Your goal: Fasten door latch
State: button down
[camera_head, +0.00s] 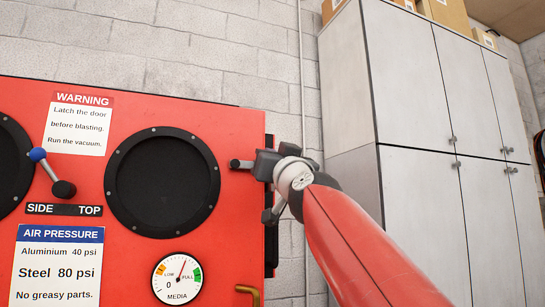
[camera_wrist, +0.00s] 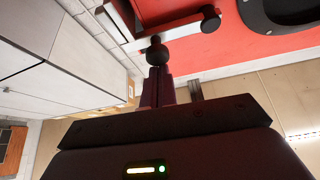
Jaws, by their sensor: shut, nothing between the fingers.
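The door latch shows at the right edge of the red cabinet in the head view, with a dark-ended bar (camera_head: 240,164) lying over the red face. In the wrist view the latch is a pale metal bar (camera_wrist: 180,33) with a dark round end (camera_wrist: 210,18) and a black ball knob (camera_wrist: 157,53). My gripper (camera_wrist: 157,78) is shut and empty, its fingertips right at the ball knob. I cannot tell whether they touch it.
The red cabinet (camera_head: 230,125) has round black ports (camera_head: 163,182), a blue-knobbed lever (camera_head: 38,155), a gauge (camera_head: 178,279) and a brass-coloured handle (camera_head: 248,292). Tall grey lockers (camera_head: 415,95) stand to the right, with boxes (camera_head: 445,12) on top. A block wall is behind.

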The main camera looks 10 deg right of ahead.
notch_tip(320, 180, up, 4)
jog(key=p, duration=0.3)
jog(key=b+v, duration=0.5)
jog(key=v, duration=0.5)
jog(key=shift+s, duration=0.3)
jog(key=shift+d+f, duration=0.1)
jog(key=shift+d, duration=0.05)
